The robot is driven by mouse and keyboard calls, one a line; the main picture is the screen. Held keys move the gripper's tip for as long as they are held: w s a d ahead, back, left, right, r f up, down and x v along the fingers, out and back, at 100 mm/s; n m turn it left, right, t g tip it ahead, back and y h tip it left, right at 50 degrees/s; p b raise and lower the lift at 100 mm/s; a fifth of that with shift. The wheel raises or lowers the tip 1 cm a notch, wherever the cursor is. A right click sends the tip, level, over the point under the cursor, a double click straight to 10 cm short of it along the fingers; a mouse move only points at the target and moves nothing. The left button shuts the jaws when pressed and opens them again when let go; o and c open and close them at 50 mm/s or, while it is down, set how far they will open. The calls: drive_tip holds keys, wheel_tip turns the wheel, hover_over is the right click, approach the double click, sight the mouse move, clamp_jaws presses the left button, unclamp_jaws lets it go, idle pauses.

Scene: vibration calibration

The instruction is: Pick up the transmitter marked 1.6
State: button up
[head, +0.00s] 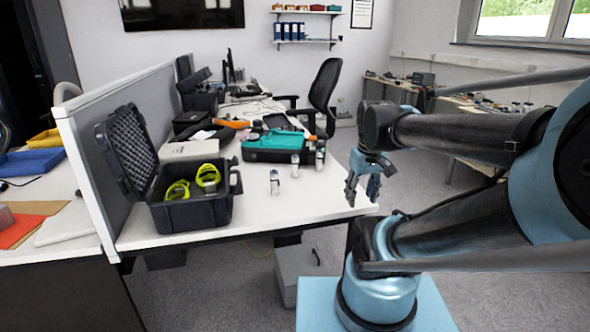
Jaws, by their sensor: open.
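Several small silver cylinders that look like transmitters stand on the white table (255,212). One silver cylinder (275,182) stands alone between the black case and the green case. Another silver cylinder (295,167) stands at the front of the green case, and a further silver cylinder (319,160) stands at its right corner. Their markings are too small to read, so I cannot tell which is 1.6. My gripper (361,195) points down near the table's right end, to the right of the cylinders. It is open, with nothing seen between its fingers.
An open black foam-lined case (190,215) with yellow-green items stands at the left, against a grey partition (85,190). A green case (270,153) lies behind the lone cylinder. The front right of the table is clear. An office chair (325,85) stands behind.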

drive_tip(key=w+a+r+n, duration=0.3)
drive_tip(key=w+r+n, duration=0.1)
drive_tip(key=w+r, duration=0.25)
wheel_tip(320, 180, up, 6)
drive_tip(key=n+g, duration=0.2)
drive_tip(key=n, duration=0.8)
hover_over(295, 166)
drive_tip(key=w, duration=0.2)
drive_tip(key=f, duration=1.7)
drive_tip(key=shift+s, duration=0.25)
drive_tip(key=shift+r, duration=0.1)
drive_tip(key=shift+c, duration=0.2)
clamp_jaws()
